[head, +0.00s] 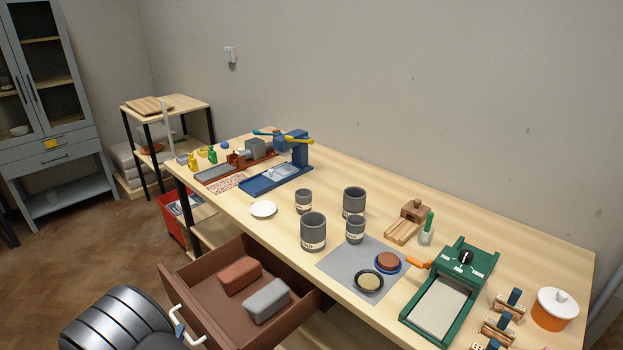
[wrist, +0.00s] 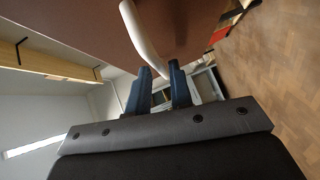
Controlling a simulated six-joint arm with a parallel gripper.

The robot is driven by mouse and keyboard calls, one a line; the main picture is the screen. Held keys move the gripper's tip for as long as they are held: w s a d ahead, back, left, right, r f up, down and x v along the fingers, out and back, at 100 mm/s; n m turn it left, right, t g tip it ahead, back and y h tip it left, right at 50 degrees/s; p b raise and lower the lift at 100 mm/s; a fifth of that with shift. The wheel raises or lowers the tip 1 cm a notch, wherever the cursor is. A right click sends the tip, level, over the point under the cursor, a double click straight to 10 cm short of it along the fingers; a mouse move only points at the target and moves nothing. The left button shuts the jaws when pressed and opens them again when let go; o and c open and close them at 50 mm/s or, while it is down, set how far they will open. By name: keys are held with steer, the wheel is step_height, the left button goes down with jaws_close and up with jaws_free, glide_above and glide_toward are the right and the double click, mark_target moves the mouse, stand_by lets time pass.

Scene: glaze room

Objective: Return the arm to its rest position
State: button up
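My gripper (wrist: 158,68) shows in the wrist view with two blue fingers standing apart, a gap between them. The white drawer handle (wrist: 138,35) runs down to just by the fingertips; I cannot tell whether they touch it. The brown drawer front (wrist: 85,22) fills the area behind the handle. In the head view, the drawer (head: 225,315) is pulled out, and its white handle (head: 179,325) is beside my dark arm at the lower left. A red-brown block (head: 239,274) and a grey block (head: 266,300) lie in the drawer.
The worktop (head: 385,232) above the drawer carries grey cups (head: 313,232), a grey mat (head: 340,262), a green press (head: 440,300), a blue tool (head: 290,160) and a lidded orange jar (head: 555,309). A red bin (head: 171,222) stands below. Wooden floor (head: 100,245) is free at the left.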

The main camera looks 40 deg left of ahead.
steer(key=shift+x, duration=1.6)
steer(key=v, duration=1.7)
steer(key=shift+s, duration=0.2)
steer(key=shift+d, duration=0.1)
steer(key=shift+x, duration=8.8)
steer(key=shift+w+d, duration=0.1)
steer(key=shift+w, duration=0.2)
